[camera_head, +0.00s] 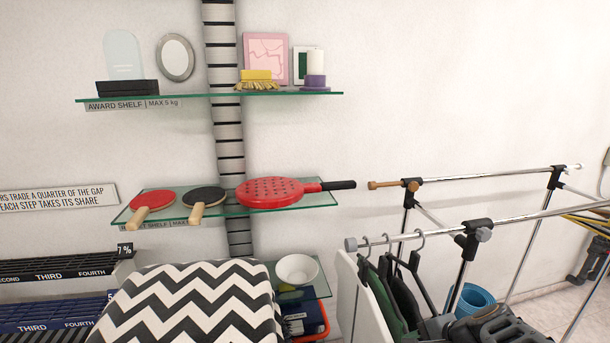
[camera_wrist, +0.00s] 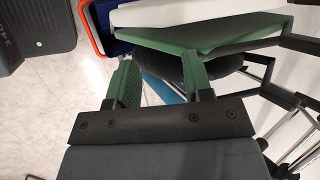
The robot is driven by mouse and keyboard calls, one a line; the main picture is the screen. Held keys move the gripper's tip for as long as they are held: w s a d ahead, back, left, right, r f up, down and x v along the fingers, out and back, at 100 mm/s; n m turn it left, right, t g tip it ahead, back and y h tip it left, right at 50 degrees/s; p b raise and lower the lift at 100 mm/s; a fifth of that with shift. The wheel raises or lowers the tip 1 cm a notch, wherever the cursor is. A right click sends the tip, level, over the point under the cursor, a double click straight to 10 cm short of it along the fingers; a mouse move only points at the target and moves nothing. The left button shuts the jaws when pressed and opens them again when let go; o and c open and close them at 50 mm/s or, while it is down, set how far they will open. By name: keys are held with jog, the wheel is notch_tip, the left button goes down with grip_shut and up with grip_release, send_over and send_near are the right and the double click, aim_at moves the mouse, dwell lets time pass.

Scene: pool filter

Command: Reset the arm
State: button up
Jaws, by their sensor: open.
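My gripper (camera_wrist: 160,78) shows in the wrist view with its two green fingers spread apart and nothing between them. Behind the fingers are a dark rounded thing and a strip of blue, partly hidden. A flat green piece (camera_wrist: 220,32) lies just beyond the right finger; I cannot tell whether they touch. In the head view a dark grey jointed part at the bottom right seems to be my arm; the fingers cannot be made out there.
A clothes rack (camera_head: 470,225) with dark hanging garments (camera_head: 390,295) stands at the right. Glass shelves hold a red paddle (camera_head: 270,192), two smaller bats and a white bowl (camera_head: 297,269). A zigzag-patterned thing (camera_head: 190,305) fills the lower middle. A blue bucket (camera_head: 474,299) stands behind the rack.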

jog(key=s+a+r+n+h, duration=0.1)
jog(key=s+a+n+h, duration=0.1)
jog(key=n, duration=0.5)
jog(key=s+a+r+n+g+h, duration=0.1)
jog(key=s+a+r+n+h, duration=0.1)
jog(key=a+n, duration=0.3)
jog(key=s+n, duration=0.1)
jog(key=n, duration=0.1)
jog(key=shift+a+n, duration=0.25)
jog(key=shift+n, duration=0.05)
jog(key=shift+g, duration=0.3)
dwell(1.8)
